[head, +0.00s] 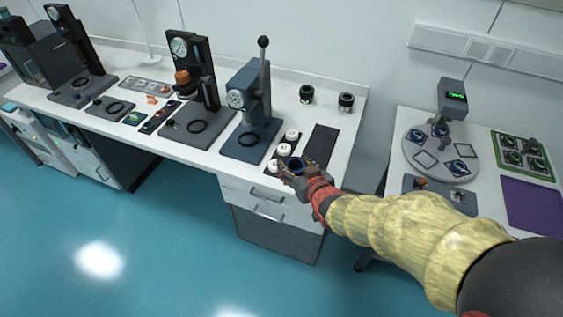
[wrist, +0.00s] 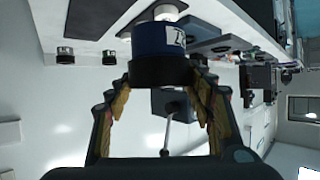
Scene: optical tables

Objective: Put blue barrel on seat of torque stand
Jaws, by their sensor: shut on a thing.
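My gripper (head: 290,172) is shut on the blue barrel (head: 296,163), above the front edge of the white bench. In the wrist view, the barrel (wrist: 158,42) is a dark blue cylinder with a black end and a pale label, between the fingers (wrist: 160,95). Several stands have ring-like seats on their bases, and I cannot tell which is the torque stand. A blue lever stand (head: 250,105) with a round dial is nearest, left of my gripper. A black dial stand (head: 195,75) holding an orange-brown part is farther left.
White-topped parts (head: 283,149) and a dark mat (head: 320,145) lie beside my gripper. Two dark cylinders (head: 306,94) (head: 346,102) stand behind. On the right table are a round grey plate (head: 440,152) with a green display post (head: 453,97) and a green tray (head: 523,150).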

